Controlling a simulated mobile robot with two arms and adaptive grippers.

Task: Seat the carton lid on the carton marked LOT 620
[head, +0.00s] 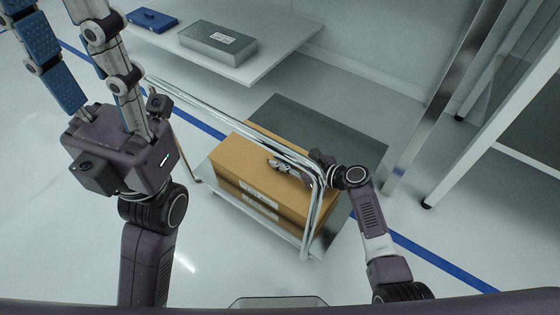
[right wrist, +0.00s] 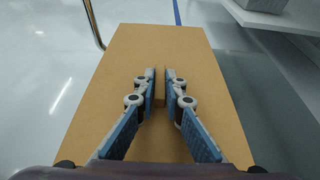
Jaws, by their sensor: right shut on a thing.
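A brown carton lid (head: 235,143) shows from above, over the brown carton (head: 228,193) on a cart. A pale label shows on the front of each, too small to read. A dark line runs between lid and carton; I cannot tell whether the lid is fully down. My right gripper (head: 276,165) is over the lid's top, shut on its small raised tab. In the right wrist view the lid (right wrist: 110,75) fills the middle, and the tab (right wrist: 160,88) is between the fingertips. My left gripper (head: 72,45) is raised at upper left, fingers apart and empty, tips cut off.
The cart's chrome rail (head: 215,120) passes close in front of my right gripper. A white shelf (head: 280,45) behind holds a grey box (head: 215,45) and a blue case (head: 150,18). A metal-legged frame (head: 500,125) stands at right. The floor at left is clear.

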